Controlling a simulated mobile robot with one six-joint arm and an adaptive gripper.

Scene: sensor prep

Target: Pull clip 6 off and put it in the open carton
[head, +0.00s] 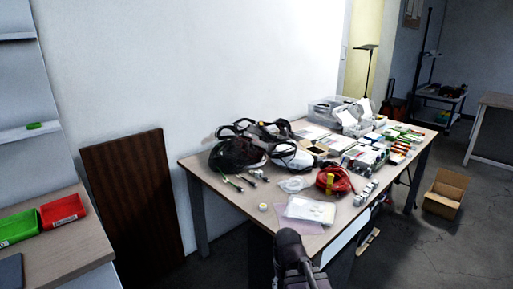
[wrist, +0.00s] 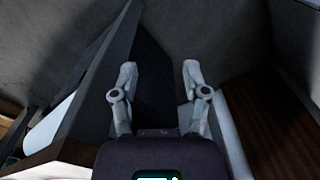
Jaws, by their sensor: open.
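The open carton (head: 443,194) is a brown cardboard box on the floor, right of the table, with its top flaps open. I cannot make out clip 6. A row of small grey-white pieces (head: 365,192) lies near the table's front right edge, too small to tell whether they are clips. My gripper (wrist: 159,82) is open and empty in the wrist view, its two fingers apart over dark floor. In the head view my dark arm shows at the bottom, in front of the table; the fingertips cannot be made out there.
The table (head: 228,198) is crowded with bags, a red cable coil (head: 335,181), papers and tools. A brown board (head: 133,200) leans on the wall at left. Green and red trays (head: 62,211) sit on a side bench. Floor between table and carton looks mostly clear.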

